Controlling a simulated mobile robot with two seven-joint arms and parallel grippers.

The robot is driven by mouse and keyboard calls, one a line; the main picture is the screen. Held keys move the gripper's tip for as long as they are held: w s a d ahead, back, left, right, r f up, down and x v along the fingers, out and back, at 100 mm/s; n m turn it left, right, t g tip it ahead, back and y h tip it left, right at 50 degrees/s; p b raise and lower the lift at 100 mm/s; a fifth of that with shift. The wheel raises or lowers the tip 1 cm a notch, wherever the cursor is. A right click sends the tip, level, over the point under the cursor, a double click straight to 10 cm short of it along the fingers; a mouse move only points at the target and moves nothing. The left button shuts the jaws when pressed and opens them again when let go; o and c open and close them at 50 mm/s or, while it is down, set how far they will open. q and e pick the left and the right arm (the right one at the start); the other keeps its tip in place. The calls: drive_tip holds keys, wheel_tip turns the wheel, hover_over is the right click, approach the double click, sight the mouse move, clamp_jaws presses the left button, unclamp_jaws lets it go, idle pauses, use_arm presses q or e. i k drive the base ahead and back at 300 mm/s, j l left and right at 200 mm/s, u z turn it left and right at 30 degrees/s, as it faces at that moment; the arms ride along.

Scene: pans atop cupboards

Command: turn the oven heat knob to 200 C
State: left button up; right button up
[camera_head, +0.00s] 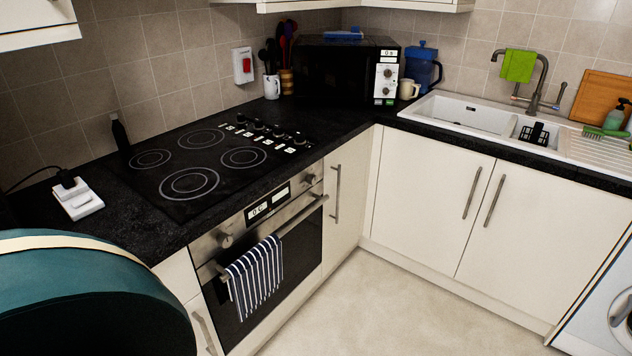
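The oven (265,255) is built in under the hob, with a steel control panel. The panel has a left knob (225,240) and a right knob (310,180). Between them are a white display (258,211) that appears to read 0 C and a second display (281,194) too small to read. I cannot tell from labels which knob sets the heat. The oven door is shut, and a striped towel (255,277) hangs on its handle (302,217). Neither of my grippers is in view.
A large teal rounded shape (85,305) with a cream band fills the lower left up close; I cannot tell what it is. The hob (215,165) and its knobs lie above the oven. A microwave (335,72) stands in the corner. The floor (385,310) before the oven is clear.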

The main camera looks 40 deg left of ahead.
sight(311, 179)
drive_tip(key=u, duration=0.55)
drive_tip(key=i+l+u, duration=0.3)
drive_tip(key=u, duration=0.2)
drive_tip(key=i+l+u, duration=0.25)
drive_tip(key=l+u, duration=0.25)
drive_tip(key=i+l+u, duration=0.1)
drive_tip(key=l, duration=0.2)
drive_tip(key=i+l+u, duration=0.1)
drive_tip(key=l, duration=0.25)
drive_tip(key=i+l+u, duration=0.1)
drive_tip(key=l, duration=0.25)
drive_tip(key=i+l, duration=0.1)
drive_tip(key=l, duration=0.25)
drive_tip(key=i+l, duration=0.1)
drive_tip(key=l, duration=0.25)
drive_tip(key=i+l+u, duration=0.1)
drive_tip(key=l, duration=0.25)
drive_tip(key=i+l, duration=0.5)
drive_tip(key=i, duration=0.1)
